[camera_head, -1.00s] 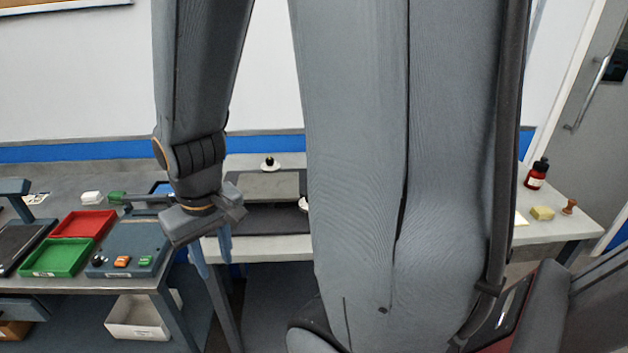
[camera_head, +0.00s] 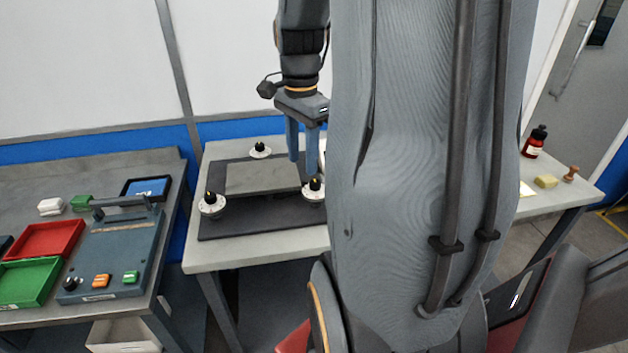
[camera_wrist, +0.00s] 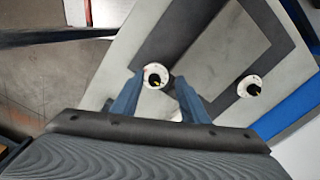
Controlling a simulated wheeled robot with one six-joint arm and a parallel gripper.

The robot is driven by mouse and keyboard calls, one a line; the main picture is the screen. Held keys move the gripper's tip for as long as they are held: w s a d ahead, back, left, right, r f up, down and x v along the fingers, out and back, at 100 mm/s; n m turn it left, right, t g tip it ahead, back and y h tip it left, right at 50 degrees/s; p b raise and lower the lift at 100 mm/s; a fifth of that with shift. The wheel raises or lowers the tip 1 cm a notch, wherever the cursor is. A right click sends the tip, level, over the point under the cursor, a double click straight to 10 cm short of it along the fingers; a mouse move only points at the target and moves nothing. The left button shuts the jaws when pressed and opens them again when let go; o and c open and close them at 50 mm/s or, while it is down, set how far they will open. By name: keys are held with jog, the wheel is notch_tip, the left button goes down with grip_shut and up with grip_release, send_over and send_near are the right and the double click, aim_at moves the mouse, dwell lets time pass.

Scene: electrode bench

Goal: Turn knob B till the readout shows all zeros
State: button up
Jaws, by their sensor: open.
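Three black knobs on white dials stand around a grey plate on a dark mat: a back knob (camera_head: 260,149), a left knob (camera_head: 212,203) and a right knob (camera_head: 314,188). No letters are legible, so I cannot tell which is knob B. My gripper (camera_head: 302,163) points down, open, just above the right knob. In the wrist view, one knob (camera_wrist: 156,75) shows between the tips of my gripper (camera_wrist: 158,80), with no clear contact; another knob (camera_wrist: 251,87) lies to the right. A small blue screen (camera_head: 148,188) is on the left bench; its digits are unreadable.
The left bench holds a red tray (camera_head: 43,239), a green tray (camera_head: 28,282) and a blue-grey box (camera_head: 112,250) with buttons. A red bottle (camera_head: 535,142), a yellow block (camera_head: 546,181) and a stamp (camera_head: 571,173) stand at the table's right end. My arm hides the table's middle.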

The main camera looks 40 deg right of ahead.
aim_at(315, 182)
jog(key=d, duration=0.1)
jog(key=d+m, duration=0.2)
jog(key=shift+s+r, duration=0.25)
jog(key=shift+s, duration=0.1)
jog(key=shift+s+d+f+m, duration=0.1)
jog(key=shift+f+m, duration=0.1)
jog(key=shift+m, duration=0.2)
jog(key=shift+f+p, duration=0.45)
jog(key=shift+f, duration=3.15)
grip_shut()
jog(key=shift+n, duration=0.3)
